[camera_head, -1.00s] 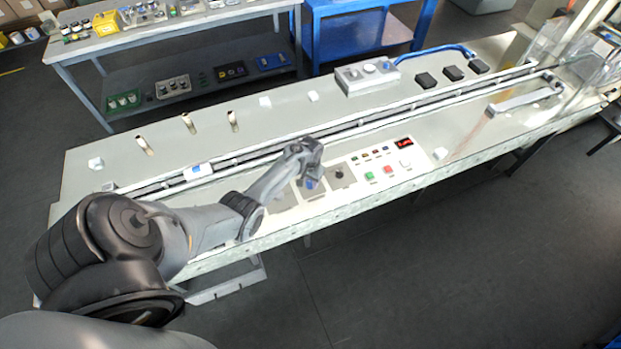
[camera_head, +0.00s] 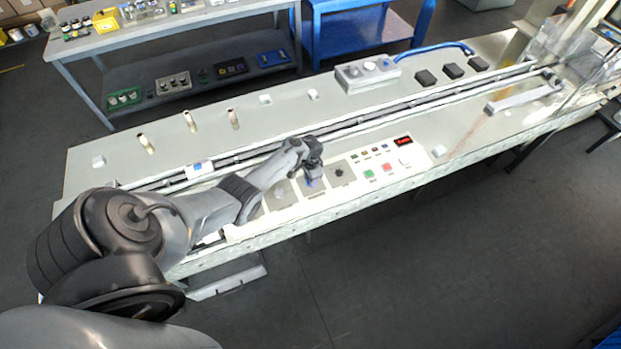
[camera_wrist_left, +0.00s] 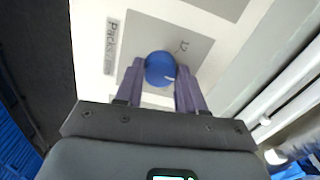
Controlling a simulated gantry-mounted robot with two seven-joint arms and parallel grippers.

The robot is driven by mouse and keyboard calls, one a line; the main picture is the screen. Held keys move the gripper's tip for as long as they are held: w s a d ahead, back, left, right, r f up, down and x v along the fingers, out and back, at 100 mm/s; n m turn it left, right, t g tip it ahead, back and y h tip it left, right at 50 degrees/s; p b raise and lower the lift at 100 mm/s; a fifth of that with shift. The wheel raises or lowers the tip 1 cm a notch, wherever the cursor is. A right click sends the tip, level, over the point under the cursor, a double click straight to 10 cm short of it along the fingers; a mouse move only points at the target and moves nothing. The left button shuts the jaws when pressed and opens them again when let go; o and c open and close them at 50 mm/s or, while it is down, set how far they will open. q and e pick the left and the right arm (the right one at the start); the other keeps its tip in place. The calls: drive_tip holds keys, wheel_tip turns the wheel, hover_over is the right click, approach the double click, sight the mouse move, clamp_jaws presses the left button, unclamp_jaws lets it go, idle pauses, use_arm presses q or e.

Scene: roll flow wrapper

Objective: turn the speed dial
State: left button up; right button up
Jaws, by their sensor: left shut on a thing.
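A blue dial (camera_wrist_left: 160,68) sits on a grey square plate (camera_wrist_left: 195,45) in the left wrist view. The printed label beside it begins with "Packs"; the rest is hard to read. A small mark shows on the plate past the dial. My left gripper (camera_wrist_left: 160,80) has its two purple-grey fingers on either side of the dial, shut on it. In the head view, my left gripper (camera_head: 314,178) reaches down over the panel and hides most of the dial. My right gripper is not in view.
Right of the gripper are a dark knob (camera_head: 339,172), a green button (camera_head: 369,174), a red button (camera_head: 387,168) and a red-lit display (camera_head: 403,141). The conveyor track (camera_head: 240,158) runs behind the panel. A white box with knobs (camera_head: 367,74) stands farther back.

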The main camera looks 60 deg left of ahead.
use_arm(q)
drive_tip(key=o, duration=1)
drive_tip(key=shift+o, duration=0.2)
drive_tip(key=shift+r, duration=0.1)
wheel_tip(320, 180, up, 10)
drive_tip(key=p, duration=0.3)
drive_tip(key=shift+r, duration=0.25)
